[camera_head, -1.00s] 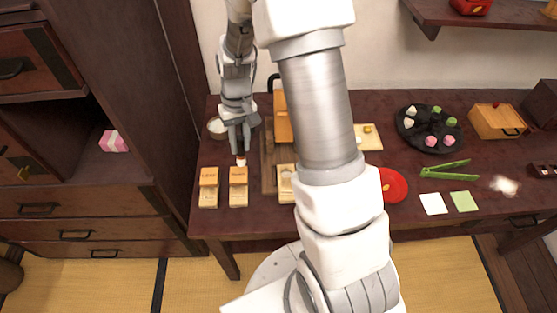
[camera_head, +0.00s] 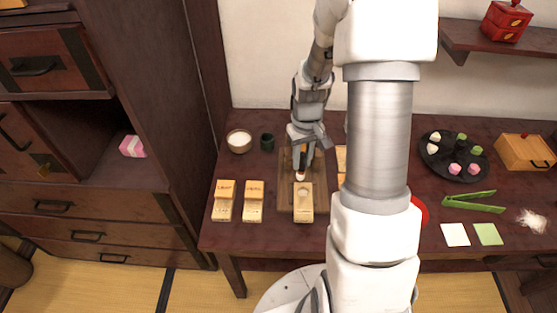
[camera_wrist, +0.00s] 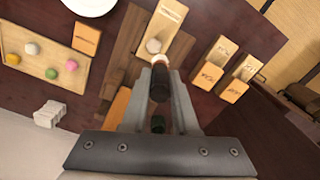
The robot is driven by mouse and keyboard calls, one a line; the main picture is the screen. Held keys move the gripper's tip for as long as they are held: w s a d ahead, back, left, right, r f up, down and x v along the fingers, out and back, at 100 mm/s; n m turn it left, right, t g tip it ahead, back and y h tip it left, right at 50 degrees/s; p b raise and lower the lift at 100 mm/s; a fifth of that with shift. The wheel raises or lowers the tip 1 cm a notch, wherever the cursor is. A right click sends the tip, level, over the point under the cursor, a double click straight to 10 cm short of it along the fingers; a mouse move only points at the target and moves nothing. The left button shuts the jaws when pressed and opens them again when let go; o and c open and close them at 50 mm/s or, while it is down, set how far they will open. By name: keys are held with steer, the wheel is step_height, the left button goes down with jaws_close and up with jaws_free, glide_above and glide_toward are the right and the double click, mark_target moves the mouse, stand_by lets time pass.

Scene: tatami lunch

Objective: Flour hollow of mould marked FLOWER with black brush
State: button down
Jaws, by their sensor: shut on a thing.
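My gripper (camera_head: 302,158) is shut on the black brush (camera_wrist: 159,84), whose pale bristle tip (camera_head: 300,177) points down. In the head view, the tip is just behind a light wooden mould (camera_head: 303,208), above the dark wooden board. In the wrist view this mould (camera_wrist: 165,22) lies beyond the tip, with a pale round spot at its near end; I cannot tell whether they touch. Two more wooden moulds (camera_head: 225,210) (camera_head: 254,210) lie to the left, each with a labelled block behind it. I cannot read the lettering surely.
A bowl of white powder (camera_head: 239,142) and a dark green cup (camera_head: 267,142) stand behind the moulds. Green tongs (camera_head: 474,203), a black plate of sweets (camera_head: 432,164) and two paper squares (camera_head: 455,235) (camera_head: 488,234) are at the right. My arm hides the table's middle.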

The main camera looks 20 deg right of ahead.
mark_target(303, 178)
step_height(303, 178, down, 6)
steer(key=d+b, duration=0.1)
steer(key=b, duration=0.3)
steer(key=shift+s, duration=0.2)
steer(key=shift+d+f+b, duration=0.1)
steer(key=shift+f+b, duration=0.95)
steer(key=shift+f, duration=0.15)
stand_by(1.1)
steer(key=shift+s+d+r, duration=0.1)
steer(key=shift+d, duration=0.1)
steer(key=shift+w+a, duration=0.2)
steer(key=shift+a, duration=0.2)
steer(key=shift+d, duration=0.25)
steer(key=shift+s+a, duration=0.15)
steer(key=shift+s, duration=0.15)
stand_by(0.4)
steer(key=shift+w+d, duration=0.1)
steer(key=shift+d, duration=0.2)
steer(key=shift+w+a, duration=0.15)
steer(key=shift+a, duration=0.25)
